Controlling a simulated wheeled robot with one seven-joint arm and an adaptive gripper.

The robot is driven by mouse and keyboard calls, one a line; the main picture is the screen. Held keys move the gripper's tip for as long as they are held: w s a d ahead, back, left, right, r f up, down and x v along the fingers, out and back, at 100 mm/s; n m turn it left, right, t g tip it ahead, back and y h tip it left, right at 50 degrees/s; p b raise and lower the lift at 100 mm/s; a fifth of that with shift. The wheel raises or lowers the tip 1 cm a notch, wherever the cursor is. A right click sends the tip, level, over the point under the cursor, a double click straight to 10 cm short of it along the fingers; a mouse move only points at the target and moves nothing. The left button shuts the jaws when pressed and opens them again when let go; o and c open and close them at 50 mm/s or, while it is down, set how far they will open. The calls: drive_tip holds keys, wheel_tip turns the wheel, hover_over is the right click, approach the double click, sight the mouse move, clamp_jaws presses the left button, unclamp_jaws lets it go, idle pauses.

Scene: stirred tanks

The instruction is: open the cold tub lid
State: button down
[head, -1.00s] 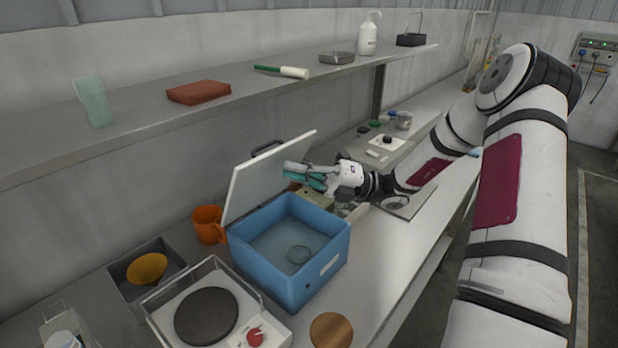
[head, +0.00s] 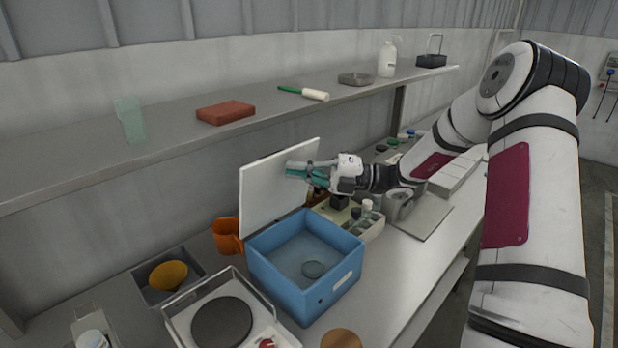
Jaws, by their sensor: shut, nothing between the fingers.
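My gripper (head: 290,170) is shut and empty. It is at the lid's upper right part, above the tub's back edge. I cannot tell whether the fingers touch the lid. The lid's handle is hidden.
An orange mug (head: 226,235) stands left of the tub. A grey bin with a yellow bowl (head: 168,274) and a hotplate (head: 221,323) are in front left. A rack of bottles (head: 372,226) stands behind right. A shelf (head: 60,178) runs above.

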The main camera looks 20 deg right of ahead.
sight(291, 156)
drive_tip(key=w, duration=0.1)
drive_tip(key=w+a, duration=0.1)
drive_tip(key=w+r+m+h, duration=0.1)
drive_tip(key=shift+a, duration=0.15)
drive_tip(key=shift+w+a+r, duration=0.1)
drive_tip(key=shift+w+a, duration=0.1)
drive_tip(key=shift+w, duration=0.25)
drive_tip(key=shift+w+a+r, duration=0.1)
drive_tip(key=shift+w+a, duration=0.05)
drive_tip(key=shift+w, duration=0.3)
drive_tip(key=shift+s+d+r+p, duration=0.1)
drive_tip(key=shift+s+d+p, duration=0.05)
drive_tip(key=shift+s+p, duration=0.3)
drive_tip(key=s+d+p, duration=0.1)
drive_tip(key=s+d, duration=0.1)
drive_tip(key=s, duration=0.1)
drive_tip(key=shift+s+d+p, duration=0.15)
drive_tip(key=shift+p, duration=0.2)
drive_tip(key=b+v, duration=0.2)
drive_tip(key=v, duration=0.6)
drive_tip(key=shift+d+r, duration=0.35)
drive_tip(key=shift+d, duration=0.1)
